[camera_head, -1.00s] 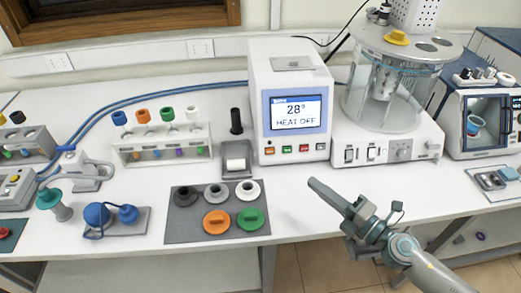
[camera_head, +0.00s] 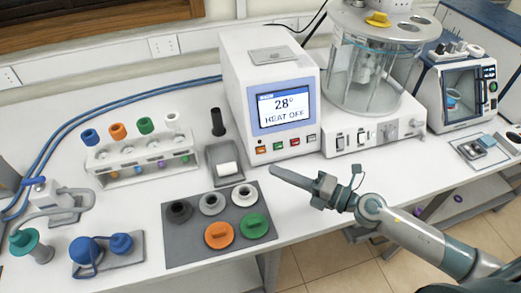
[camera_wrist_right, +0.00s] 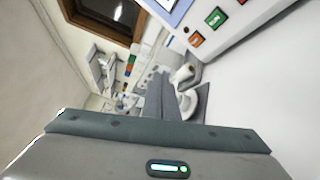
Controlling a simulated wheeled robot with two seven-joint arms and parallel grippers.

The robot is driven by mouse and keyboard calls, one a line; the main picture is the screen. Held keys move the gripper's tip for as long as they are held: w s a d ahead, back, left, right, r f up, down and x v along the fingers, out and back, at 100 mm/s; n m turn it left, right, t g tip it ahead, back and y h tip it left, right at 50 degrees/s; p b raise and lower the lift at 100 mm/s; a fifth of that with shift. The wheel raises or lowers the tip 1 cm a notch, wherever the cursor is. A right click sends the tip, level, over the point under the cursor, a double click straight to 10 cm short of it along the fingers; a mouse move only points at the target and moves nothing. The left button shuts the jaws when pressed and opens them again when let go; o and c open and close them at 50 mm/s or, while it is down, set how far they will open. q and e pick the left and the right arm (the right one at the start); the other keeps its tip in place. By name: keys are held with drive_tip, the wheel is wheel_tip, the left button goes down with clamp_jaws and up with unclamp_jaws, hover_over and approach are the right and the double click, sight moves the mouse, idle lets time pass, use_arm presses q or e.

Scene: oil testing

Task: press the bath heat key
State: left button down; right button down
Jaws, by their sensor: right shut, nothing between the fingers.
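The white bath control unit (camera_head: 240,85) has a display (camera_head: 286,109) reading 28° and HEAT OFF. Below the display is a row of keys: orange (camera_head: 262,150), green (camera_head: 278,146), red (camera_head: 294,142) and a pale one (camera_head: 311,138). Their labels are too small to read in the head view. My right gripper (camera_head: 277,173) is shut and empty. Its tip shows a little below and right of the orange key, apart from the panel. In the right wrist view the shut fingers (camera_wrist_right: 160,95) point past the orange key (camera_wrist_right: 196,39), which is up and right of them. My left gripper is out of view.
A glass bath vessel (camera_head: 370,65) stands right of the unit. A dark mat (camera_head: 180,250) with several caps lies in front.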

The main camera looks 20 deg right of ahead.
sight(261, 151)
drive_tip(key=w+f+b, duration=0.1)
drive_tip(key=w, duration=0.3)
drive_tip(key=w+f+b, duration=0.1)
drive_tip(key=w, duration=0.1)
drive_tip(key=shift+w+a+f+b, duration=0.1)
drive_tip(key=shift+a+f+b, duration=0.05)
drive_tip(key=shift+f+b, duration=0.2)
drive_tip(key=shift+w+f, duration=0.15)
drive_tip(key=shift+w, duration=0.4)
drive_tip(key=shift+w+f, duration=0.15)
drive_tip(key=shift+w, duration=0.4)
drive_tip(key=shift+w+a+f+b, duration=0.1)
drive_tip(key=shift+w+f+b, duration=0.1)
drive_tip(key=shift+w, duration=0.2)
drive_tip(key=shift+w+f+b, duration=0.1)
drive_tip(key=shift+w+b, duration=0.1)
drive_tip(key=shift+w, duration=0.15)
idle(1.9)
drive_tip(key=shift+s+r, duration=0.1)
idle(0.4)
drive_tip(key=shift+s+r+p, duration=0.2)
drive_tip(key=shift+s+p, duration=0.3)
drive_tip(key=shift+s, duration=0.2)
